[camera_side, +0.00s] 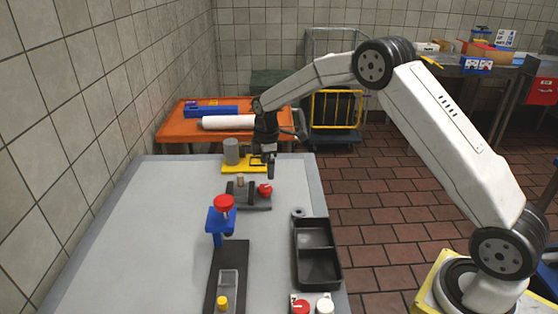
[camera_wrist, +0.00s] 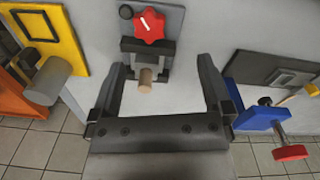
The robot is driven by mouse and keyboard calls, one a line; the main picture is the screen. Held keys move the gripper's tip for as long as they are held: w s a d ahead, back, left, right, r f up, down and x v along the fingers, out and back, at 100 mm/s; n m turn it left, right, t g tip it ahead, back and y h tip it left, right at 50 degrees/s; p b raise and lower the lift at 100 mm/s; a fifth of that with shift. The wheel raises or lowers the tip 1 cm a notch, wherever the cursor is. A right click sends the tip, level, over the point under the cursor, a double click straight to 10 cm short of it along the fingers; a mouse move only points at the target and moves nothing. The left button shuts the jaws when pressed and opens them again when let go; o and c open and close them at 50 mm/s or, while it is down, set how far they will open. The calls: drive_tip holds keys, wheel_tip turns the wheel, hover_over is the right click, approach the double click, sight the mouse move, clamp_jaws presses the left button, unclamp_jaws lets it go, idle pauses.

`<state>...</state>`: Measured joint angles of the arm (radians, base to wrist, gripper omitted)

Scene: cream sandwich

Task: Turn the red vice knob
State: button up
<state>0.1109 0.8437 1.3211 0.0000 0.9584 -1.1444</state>
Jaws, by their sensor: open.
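The red vice knob (camera_side: 265,189) is a lobed knob at the right end of the small dark vice (camera_side: 249,199) on the grey table. In the wrist view the knob (camera_wrist: 150,27) shows a white mark on its face, at the top centre. A light wooden peg (camera_wrist: 146,80) stands at the vice, below the knob in that view. My gripper (camera_side: 266,172) is above the table near the vice, pointing down. In the wrist view its two fingers (camera_wrist: 162,66) are wide apart with nothing gripped; the knob lies beyond the fingertips.
A blue press (camera_side: 219,222) with a red top stands in front of the vice. A yellow plate (camera_side: 233,167) with a grey cylinder (camera_side: 231,151) is behind it. A black two-part tray (camera_side: 317,279) lies along the right edge. The table's left side is clear.

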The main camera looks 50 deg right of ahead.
sight(266, 187)
drive_tip(key=shift+w+d+f+n, duration=0.2)
drive_tip(key=shift+w+f+n, duration=0.1)
drive_tip(key=shift+w, duration=0.1)
drive_tip(key=shift+w+d+f+n, duration=0.2)
drive_tip(key=shift+w+n, duration=0.1)
drive_tip(key=shift+w, duration=0.1)
drive_tip(key=shift+f, duration=3.85)
drive_tip(key=c, duration=1.3)
drive_tip(key=shift+o, duration=0.2)
drive_tip(key=shift+m, duration=0.4)
